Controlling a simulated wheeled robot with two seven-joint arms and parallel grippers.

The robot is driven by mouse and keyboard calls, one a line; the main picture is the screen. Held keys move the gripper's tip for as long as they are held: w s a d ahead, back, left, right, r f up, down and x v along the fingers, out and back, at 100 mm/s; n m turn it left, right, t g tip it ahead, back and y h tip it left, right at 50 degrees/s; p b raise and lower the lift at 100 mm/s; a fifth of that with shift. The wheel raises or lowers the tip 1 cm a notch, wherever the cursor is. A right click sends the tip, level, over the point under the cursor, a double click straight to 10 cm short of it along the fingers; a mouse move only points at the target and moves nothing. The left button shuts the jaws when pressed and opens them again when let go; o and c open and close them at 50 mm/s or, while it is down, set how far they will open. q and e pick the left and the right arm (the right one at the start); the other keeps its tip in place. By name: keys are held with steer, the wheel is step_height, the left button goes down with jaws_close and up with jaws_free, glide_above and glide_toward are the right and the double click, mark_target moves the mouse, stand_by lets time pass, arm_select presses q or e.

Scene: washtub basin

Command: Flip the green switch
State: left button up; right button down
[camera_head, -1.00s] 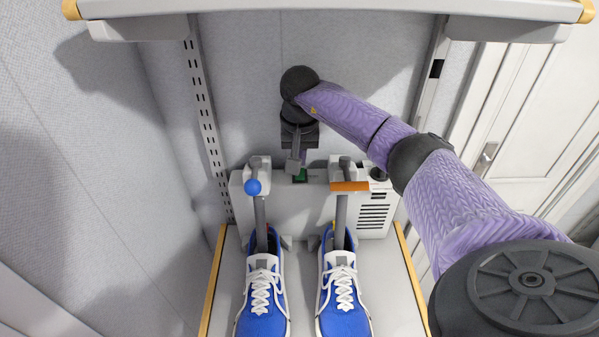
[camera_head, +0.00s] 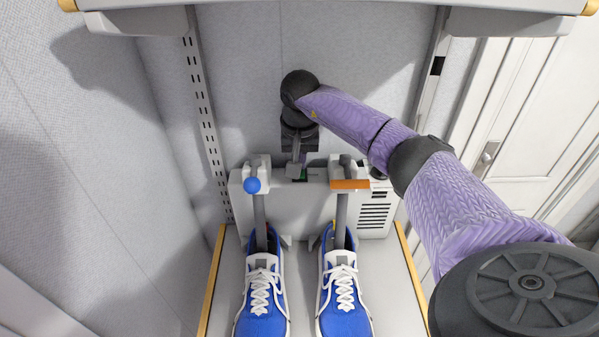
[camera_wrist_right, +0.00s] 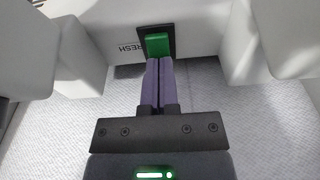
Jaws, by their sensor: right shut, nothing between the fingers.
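The green switch (camera_wrist_right: 157,44) sits in a dark frame on the grey-white unit, in the right wrist view. In the head view only a small green part of it (camera_head: 301,174) shows beside my gripper. My right gripper (camera_wrist_right: 153,62) is shut and empty, its two purple fingers pressed together. Its tips are at the lower edge of the switch in the wrist view; I cannot tell whether they touch it. In the head view my right gripper (camera_head: 297,168) points down at the unit's top between the two posts. My left gripper is not in view.
The grey-white unit (camera_head: 287,206) holds two posts, one with a blue knob (camera_head: 252,186), one with an orange bar (camera_head: 350,184). Blue shoes (camera_head: 262,300) and (camera_head: 343,300) stand in front. A shelf (camera_head: 330,9) spans above, and a wall is behind.

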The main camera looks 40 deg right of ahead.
steer(key=shift+r+p, duration=3)
steer(key=shift+r, duration=0.55)
steer(key=shift+f, duration=0.1)
